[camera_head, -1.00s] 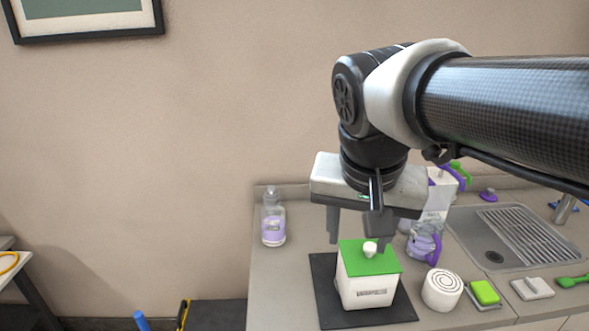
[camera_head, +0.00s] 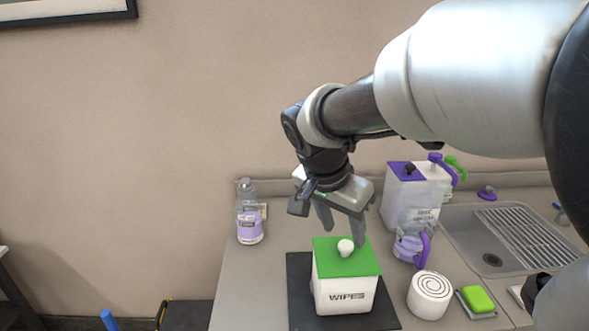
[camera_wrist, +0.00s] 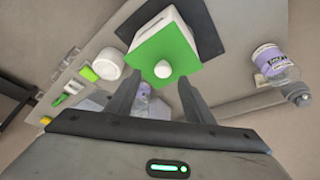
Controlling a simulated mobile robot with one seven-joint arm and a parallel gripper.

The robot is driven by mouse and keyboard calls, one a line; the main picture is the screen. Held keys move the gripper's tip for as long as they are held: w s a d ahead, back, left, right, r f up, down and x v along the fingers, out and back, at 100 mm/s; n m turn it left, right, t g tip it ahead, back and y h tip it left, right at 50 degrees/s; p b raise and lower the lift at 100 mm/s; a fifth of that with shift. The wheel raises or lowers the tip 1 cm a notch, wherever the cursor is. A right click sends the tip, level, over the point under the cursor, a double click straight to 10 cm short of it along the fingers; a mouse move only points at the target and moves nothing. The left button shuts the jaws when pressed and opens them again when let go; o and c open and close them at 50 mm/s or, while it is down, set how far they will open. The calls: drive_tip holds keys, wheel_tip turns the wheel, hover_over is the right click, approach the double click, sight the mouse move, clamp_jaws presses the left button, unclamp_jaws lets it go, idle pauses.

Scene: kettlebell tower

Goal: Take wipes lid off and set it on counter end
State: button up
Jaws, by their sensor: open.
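The wipes box (camera_head: 343,296) is white with "WIPES" on its front and stands on a dark mat (camera_head: 299,290) on the counter. Its green lid (camera_head: 330,262) is on top, with a white knob (camera_head: 345,247) in the middle. My gripper (camera_head: 343,236) is open and empty, tilted, just behind and above the lid. In the wrist view the lid (camera_wrist: 150,50) and knob (camera_wrist: 163,69) lie ahead of the gripper (camera_wrist: 155,88), with the knob roughly between the finger lines. The fingers look apart from the knob.
A clear jug with a purple handle (camera_head: 411,245), a white-and-purple container (camera_head: 404,190) and the sink (camera_head: 490,250) are behind right. A purple-labelled bottle (camera_head: 249,222) is at left. Front-left counter (camera_head: 245,290) is clear.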

sight(345, 244)
drive_tip(key=shift+w+x, duration=0.15)
drive_tip(key=shift+x, duration=1.35)
drive_tip(key=shift+w+x, duration=0.15)
drive_tip(key=shift+x, duration=1.4)
drive_tip(key=shift+a+r, duration=0.1)
drive_tip(key=shift+a, duration=0.1)
clamp_jaws()
